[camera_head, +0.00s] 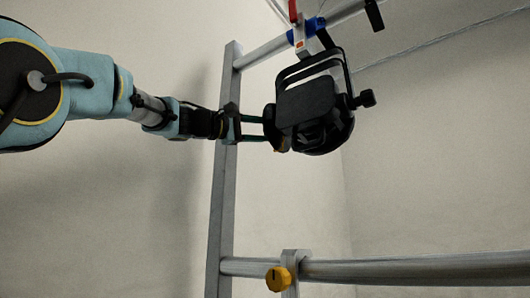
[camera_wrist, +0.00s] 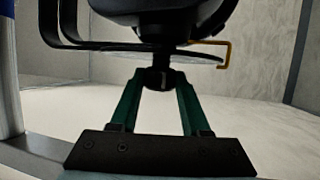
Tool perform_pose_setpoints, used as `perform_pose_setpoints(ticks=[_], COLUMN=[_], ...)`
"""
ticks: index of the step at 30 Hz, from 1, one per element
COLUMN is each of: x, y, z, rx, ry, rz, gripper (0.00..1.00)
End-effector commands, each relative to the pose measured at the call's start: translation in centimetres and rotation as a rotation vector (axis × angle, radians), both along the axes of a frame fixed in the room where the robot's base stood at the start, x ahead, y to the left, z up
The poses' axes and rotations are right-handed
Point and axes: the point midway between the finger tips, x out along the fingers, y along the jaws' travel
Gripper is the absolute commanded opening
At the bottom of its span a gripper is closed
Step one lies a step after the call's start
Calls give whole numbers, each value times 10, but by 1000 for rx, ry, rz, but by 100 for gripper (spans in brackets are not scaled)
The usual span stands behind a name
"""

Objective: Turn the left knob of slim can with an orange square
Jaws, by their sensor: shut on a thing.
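The slim can (camera_head: 310,108) is a black lamp hanging in its bracket from the upper rail. A small orange square (camera_head: 299,44) shows on the clamp above it. A black knob (camera_head: 367,98) sticks out on the can's right side. My gripper (camera_head: 264,129) reaches in from the left to the can's left side. In the wrist view, its green fingers (camera_wrist: 161,82) are shut on the dark left knob (camera_wrist: 158,76), just below the can's body (camera_wrist: 165,10). In the head view the left knob is hidden by the fingers and the can.
A metal upright (camera_head: 224,180) stands behind my wrist. A lower rail (camera_head: 400,269) carries a clamp with a yellow knob (camera_head: 278,279). A blue clamp part (camera_head: 305,29) sits on the upper rail. The space below the can is free.

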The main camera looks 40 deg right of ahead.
Motion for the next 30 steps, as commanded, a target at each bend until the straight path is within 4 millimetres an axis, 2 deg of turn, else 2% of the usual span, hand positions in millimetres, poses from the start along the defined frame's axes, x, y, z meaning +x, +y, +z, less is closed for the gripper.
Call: perform_pose_setpoints(ticks=[1,15,30], x=[1,2,1], y=[-1,-2,-3], z=[-14,-13,-7], rx=[-26,-254,-332], ry=[-8,-67,-89], rz=[0,0,0], gripper=[0,0,0])
